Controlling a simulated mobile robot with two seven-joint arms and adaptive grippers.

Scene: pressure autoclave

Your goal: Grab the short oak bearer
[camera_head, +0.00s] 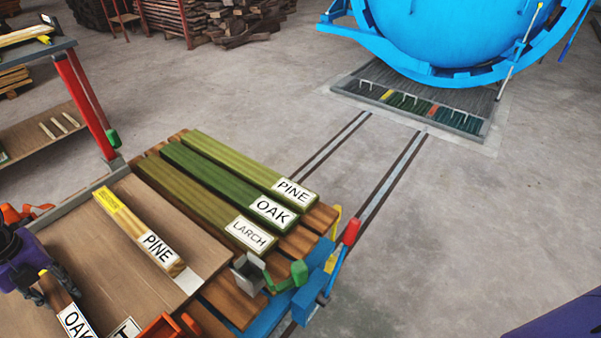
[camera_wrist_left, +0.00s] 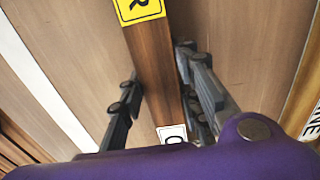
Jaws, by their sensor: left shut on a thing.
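The short oak bearer (camera_head: 62,297) is a brown wooden piece with a white OAK label, at the lower left of the head view. In the left wrist view the bearer (camera_wrist_left: 153,75) runs down the middle, with a yellow label at its far end and a white label near the wrist. My left gripper (camera_head: 40,292) is shut on it, one dark finger along each side. In the wrist view the gripper (camera_wrist_left: 160,85) straddles it above the brown board. I cannot tell if it is lifted. My right gripper is not in view.
A short PINE bearer (camera_head: 135,228) lies on the brown board (camera_head: 105,265). Long PINE (camera_head: 240,165), OAK (camera_head: 220,180) and LARCH (camera_head: 195,200) timbers lie on the slatted trolley. A green-ended clamp (camera_head: 262,275) stands near them. The blue autoclave (camera_head: 450,35) is beyond open floor with rails.

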